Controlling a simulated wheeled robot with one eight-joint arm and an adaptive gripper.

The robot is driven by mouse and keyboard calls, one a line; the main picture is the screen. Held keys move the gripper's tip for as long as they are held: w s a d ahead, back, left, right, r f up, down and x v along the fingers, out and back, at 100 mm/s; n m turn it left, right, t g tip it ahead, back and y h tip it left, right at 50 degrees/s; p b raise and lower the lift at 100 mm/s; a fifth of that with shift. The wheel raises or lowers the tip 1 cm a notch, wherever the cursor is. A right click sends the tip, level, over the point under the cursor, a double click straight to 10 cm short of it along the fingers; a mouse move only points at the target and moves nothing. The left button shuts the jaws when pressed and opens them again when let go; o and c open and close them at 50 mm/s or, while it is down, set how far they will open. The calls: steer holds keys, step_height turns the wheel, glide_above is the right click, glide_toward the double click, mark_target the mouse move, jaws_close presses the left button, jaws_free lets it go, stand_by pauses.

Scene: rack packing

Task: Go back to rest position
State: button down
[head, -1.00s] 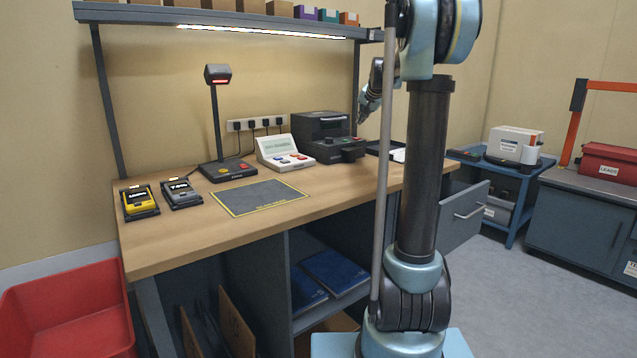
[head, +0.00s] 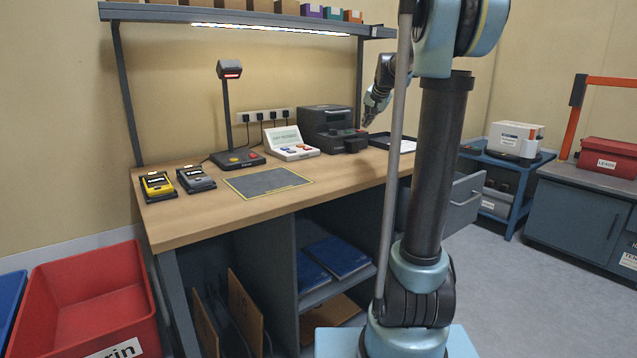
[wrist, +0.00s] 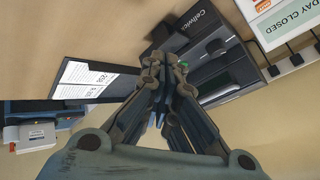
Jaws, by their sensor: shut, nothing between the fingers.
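My gripper (head: 371,117) is beside the right end of the black label printer (head: 333,128), above the workbench (head: 215,222). In the wrist view my gripper (wrist: 165,62) has its fingers together with nothing held between them. The printer (wrist: 215,55) lies beyond the fingertips in that view. A dark tray with white papers (head: 397,143) lies on the bench just right of and below the gripper. My arm stands upright at the right of the head view and hides part of the bench's right end.
A scanner on a stand (head: 229,110), a button console (head: 287,143), two handheld devices (head: 176,182) and a grey mat (head: 268,182) occupy the bench. An open drawer (head: 462,202) juts out at right. A red bin (head: 88,299) stands at left. A blue cart (head: 519,188) stands behind.

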steer(key=s+f+n+g, duration=0.2)
steer(key=s+f, duration=0.7)
steer(key=s, duration=0.7)
steer(key=s+f+n+g+h, duration=0.1)
steer(key=s+f+n+g, duration=0.1)
steer(key=s+f, duration=0.8)
steer(key=s+f+n+g, duration=0.2)
steer(key=s+f, duration=0.8)
steer(key=s, duration=1.3)
steer(key=shift+s+h, duration=0.25)
steer(key=shift+h, duration=0.15)
steer(key=shift+w+f, duration=0.2)
steer(key=shift+w, duration=0.25)
